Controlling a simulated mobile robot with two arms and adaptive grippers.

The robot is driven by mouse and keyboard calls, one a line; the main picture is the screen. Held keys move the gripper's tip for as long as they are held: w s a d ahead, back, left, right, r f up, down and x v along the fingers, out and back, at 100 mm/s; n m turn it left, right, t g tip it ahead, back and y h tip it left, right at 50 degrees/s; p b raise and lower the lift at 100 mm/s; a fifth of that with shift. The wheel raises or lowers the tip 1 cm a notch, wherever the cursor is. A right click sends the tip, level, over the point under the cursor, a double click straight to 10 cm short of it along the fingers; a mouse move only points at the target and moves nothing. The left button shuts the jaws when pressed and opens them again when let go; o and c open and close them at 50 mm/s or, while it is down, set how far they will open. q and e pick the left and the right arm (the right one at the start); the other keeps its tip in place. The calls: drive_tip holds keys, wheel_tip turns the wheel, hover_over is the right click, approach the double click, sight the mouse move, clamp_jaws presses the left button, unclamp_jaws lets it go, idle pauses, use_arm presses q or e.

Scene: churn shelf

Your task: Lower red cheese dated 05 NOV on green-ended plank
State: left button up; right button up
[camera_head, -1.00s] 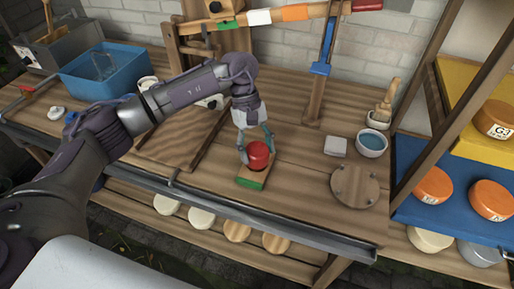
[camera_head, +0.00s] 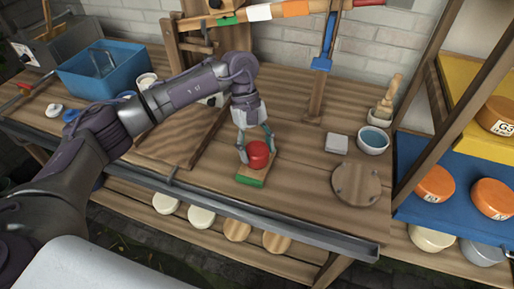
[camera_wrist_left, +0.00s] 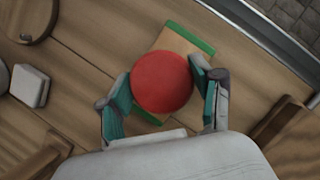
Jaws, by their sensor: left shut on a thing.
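The red cheese (camera_head: 258,154) is a small round drum; no date shows on it in these views. My left gripper (camera_head: 257,149) is shut on it, one finger on each side. In the left wrist view the cheese (camera_wrist_left: 162,82) sits between the teal fingers of the gripper (camera_wrist_left: 161,92). The green-ended plank (camera_head: 250,180) lies on the bench directly under the cheese, its green end toward the front edge. It also shows in the wrist view (camera_wrist_left: 187,38). I cannot tell whether the cheese touches the plank. My right gripper is not in view.
A round wooden board (camera_head: 356,185), a pale square block (camera_head: 337,144) and a blue-filled bowl (camera_head: 373,140) stand to the right. A blue tub (camera_head: 103,70) is at the back left. A shelf with orange cheeses (camera_head: 435,184) stands at the far right.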

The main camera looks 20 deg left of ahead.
use_arm(q)
drive_tip(key=o, duration=1.4)
drive_tip(key=shift+c, duration=0.2)
